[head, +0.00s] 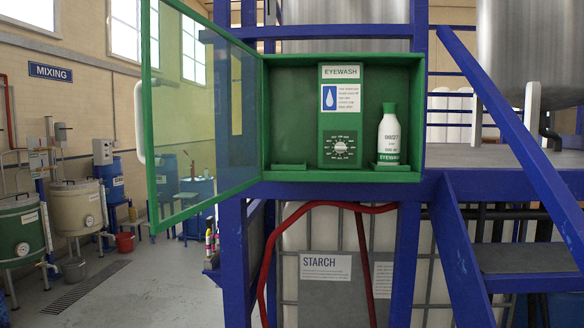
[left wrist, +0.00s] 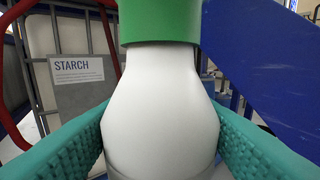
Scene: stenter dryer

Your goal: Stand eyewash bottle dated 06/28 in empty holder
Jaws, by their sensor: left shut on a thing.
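A white bottle with a green cap (left wrist: 160,85) fills the middle of the left wrist view. My left gripper (left wrist: 160,140) is shut on it, one teal textured finger on each side. The bottle looks upright to this camera; no date shows on the visible part. In the head view, the green eyewash cabinet (head: 340,59) has a second white bottle with a green cap (head: 390,138), marked 09/27, standing in its right holder (head: 390,168). The left holder (head: 273,195) is empty. Neither gripper shows in the head view.
The cabinet's clear door with green frame (head: 153,130) stands open to the left. An EYEWASH panel with a dial (head: 340,120) sits between the holders. A blue stair rail (head: 515,110) slopes down at the right. A red hose (head: 270,255) runs below the cabinet.

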